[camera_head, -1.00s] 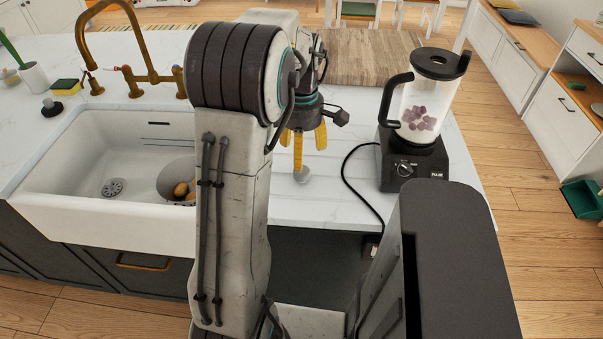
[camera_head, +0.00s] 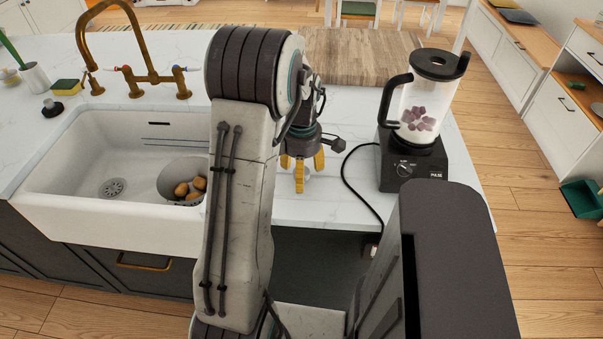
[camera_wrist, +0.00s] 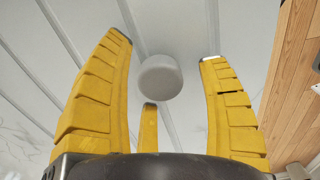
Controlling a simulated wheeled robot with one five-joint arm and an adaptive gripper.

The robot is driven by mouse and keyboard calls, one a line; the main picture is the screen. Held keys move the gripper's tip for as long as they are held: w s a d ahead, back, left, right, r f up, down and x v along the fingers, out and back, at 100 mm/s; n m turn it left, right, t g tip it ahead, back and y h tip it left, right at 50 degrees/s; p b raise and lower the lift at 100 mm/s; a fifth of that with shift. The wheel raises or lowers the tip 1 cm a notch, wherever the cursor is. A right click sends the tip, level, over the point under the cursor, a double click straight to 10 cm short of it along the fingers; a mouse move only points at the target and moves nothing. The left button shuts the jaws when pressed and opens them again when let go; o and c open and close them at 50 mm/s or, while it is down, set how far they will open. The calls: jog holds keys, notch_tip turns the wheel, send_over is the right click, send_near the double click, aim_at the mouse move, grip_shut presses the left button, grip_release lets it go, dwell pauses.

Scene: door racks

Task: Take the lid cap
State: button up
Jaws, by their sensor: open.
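The lid cap (camera_wrist: 160,77) is a small, pale grey, round piece on the white counter. In the wrist view it lies between the spread yellow fingers, with a gap on each side. My gripper (camera_wrist: 166,50) is open, pointing down over the cap, and holds nothing. In the head view my gripper (camera_head: 302,172) is low over the counter, between the sink and the blender, and its fingers mostly hide the cap. The blender (camera_head: 415,125) stands upright to the right with purple chunks in its jug and a black lid (camera_head: 440,62) on top.
A black cord (camera_head: 348,172) runs from the blender over the counter's front edge. A wooden board (camera_head: 360,60) lies behind my gripper. A brass tap (camera_head: 140,75) stands behind the sink.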

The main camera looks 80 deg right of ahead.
jog(key=shift+c, duration=0.3)
jog(key=c, duration=0.9)
jog(key=shift+o, duration=0.2)
